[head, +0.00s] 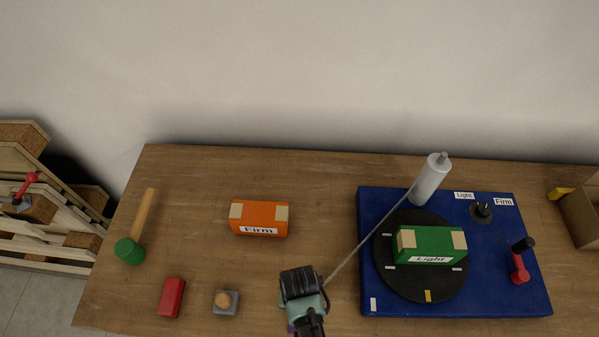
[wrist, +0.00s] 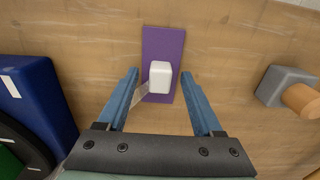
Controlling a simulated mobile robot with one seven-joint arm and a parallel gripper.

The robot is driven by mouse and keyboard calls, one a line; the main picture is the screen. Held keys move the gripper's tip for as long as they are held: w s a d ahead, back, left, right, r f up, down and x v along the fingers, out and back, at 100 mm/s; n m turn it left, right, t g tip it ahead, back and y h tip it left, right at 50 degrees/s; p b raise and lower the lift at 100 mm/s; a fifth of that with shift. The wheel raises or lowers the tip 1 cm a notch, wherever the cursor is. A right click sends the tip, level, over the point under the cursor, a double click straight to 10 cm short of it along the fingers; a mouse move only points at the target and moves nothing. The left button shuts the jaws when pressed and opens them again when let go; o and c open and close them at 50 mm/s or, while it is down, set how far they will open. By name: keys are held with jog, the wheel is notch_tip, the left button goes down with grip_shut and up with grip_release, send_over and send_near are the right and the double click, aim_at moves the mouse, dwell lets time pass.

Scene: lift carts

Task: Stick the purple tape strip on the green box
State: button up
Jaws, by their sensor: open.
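The purple tape strip (wrist: 163,42) lies flat on the wooden table in the wrist view, with a white block (wrist: 160,77) on it. My gripper (wrist: 160,72) is open, its blue fingers either side of the white block with visible gaps. In the head view my arm hides most of the strip; only a small purple bit (head: 290,328) shows. The green box (head: 428,241), labelled "Light" with tan end patches, sits on a black turntable (head: 394,277) to the right of my gripper.
A thin line runs from a silver cylinder (head: 430,181) toward my gripper. An orange box (head: 259,217), red block (head: 171,297), grey knobbed block (head: 225,304) and mallet (head: 131,249) lie left.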

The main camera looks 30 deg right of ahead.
jog(key=shift+f, duration=0.35)
grip_shut()
jog(key=shift+r, duration=0.1)
dwell(0.3)
